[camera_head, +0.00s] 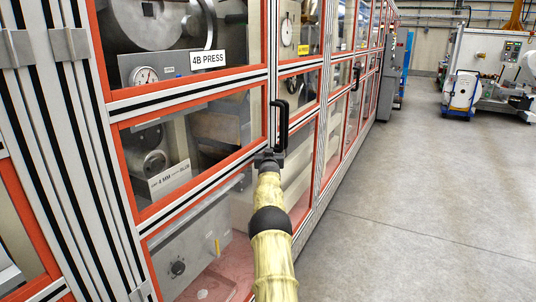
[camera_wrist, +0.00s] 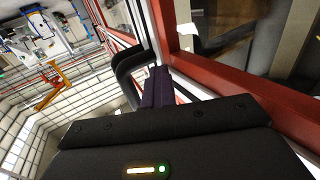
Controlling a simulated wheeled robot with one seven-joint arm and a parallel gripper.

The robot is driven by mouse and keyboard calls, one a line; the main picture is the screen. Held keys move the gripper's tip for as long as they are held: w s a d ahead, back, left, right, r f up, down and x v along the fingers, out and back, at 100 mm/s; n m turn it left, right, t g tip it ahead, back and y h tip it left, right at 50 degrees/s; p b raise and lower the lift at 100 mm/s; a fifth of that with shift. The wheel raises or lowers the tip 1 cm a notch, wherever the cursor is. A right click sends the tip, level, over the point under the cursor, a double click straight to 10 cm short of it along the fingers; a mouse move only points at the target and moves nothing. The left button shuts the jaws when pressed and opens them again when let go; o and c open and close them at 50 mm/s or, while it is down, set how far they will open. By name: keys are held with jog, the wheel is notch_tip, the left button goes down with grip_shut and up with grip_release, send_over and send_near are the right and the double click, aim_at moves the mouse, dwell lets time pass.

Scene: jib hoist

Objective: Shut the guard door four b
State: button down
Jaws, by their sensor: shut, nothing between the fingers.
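The guard door of the 4B press (camera_head: 195,90) is a red-edged clear panel in a silver frame with black strips, at the left of the head view. Its label reads "4B PRESS". A black bar handle (camera_head: 281,124) stands upright at its right edge. My gripper (camera_head: 269,154) is at the handle's lower end. In the wrist view, my dark fingers (camera_wrist: 158,86) are together with nothing between them, beside the curved black handle (camera_wrist: 130,72). I cannot tell whether they touch it. The door looks nearly in line with the frame; I cannot tell whether a gap remains.
More red-edged guard panels (camera_head: 345,85) run away along the row, with further black handles. The grey floor (camera_head: 430,190) to the right is clear. A blue and white cart (camera_head: 461,92) and a white machine (camera_head: 495,65) stand far right.

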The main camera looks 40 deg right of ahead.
jog(key=shift+w+a+r, duration=0.4)
jog(key=shift+a+r, duration=0.05)
jog(key=shift+r, duration=0.15)
jog(key=s+d+f+b, duration=0.1)
jog(key=s+d+b, duration=0.3)
jog(key=s, duration=1)
jog(key=shift+d, duration=0.7)
jog(key=shift+d+f, duration=0.1)
